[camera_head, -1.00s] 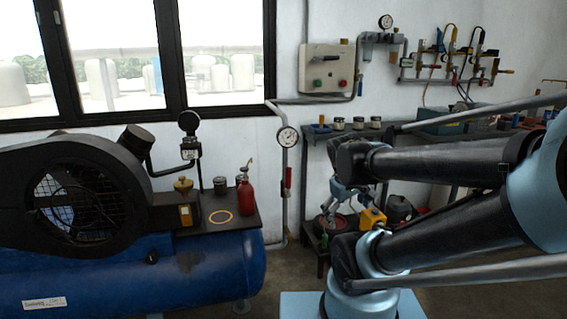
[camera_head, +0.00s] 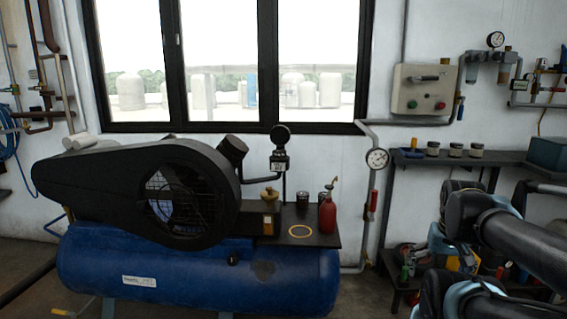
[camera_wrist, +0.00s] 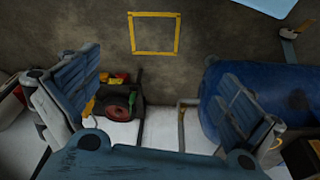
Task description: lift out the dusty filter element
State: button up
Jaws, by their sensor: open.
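The blue compressor (camera_head: 200,276) with its black belt guard (camera_head: 105,192) stands at left centre in the head view. A dark canister (camera_head: 232,148) sits by the guard's upper right end. Two small dark cylinders (camera_head: 303,200) stand on the black deck (camera_head: 272,236), beside a red bottle (camera_head: 327,215) and a flat yellow ring (camera_head: 300,231). I cannot tell which part holds the dusty filter element; no element shows clearly. In the wrist view my gripper (camera_wrist: 160,90) is open and empty, its fingers wide apart above the floor, away from the deck. The blue tank (camera_wrist: 275,95) shows at right there.
A wall shelf (camera_head: 470,158) with several jars and a low stand (camera_head: 405,285) with tools are at right. A gauge pipe (camera_head: 377,185) rises between compressor and shelf. A yellow square (camera_wrist: 154,34) marks the floor in the wrist view. A brass-topped piece (camera_head: 269,205) stands on the deck.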

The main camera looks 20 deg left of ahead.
aim_at(278, 154)
jog(key=u, duration=1.6)
jog(key=i, duration=0.6)
jog(key=u, duration=0.5)
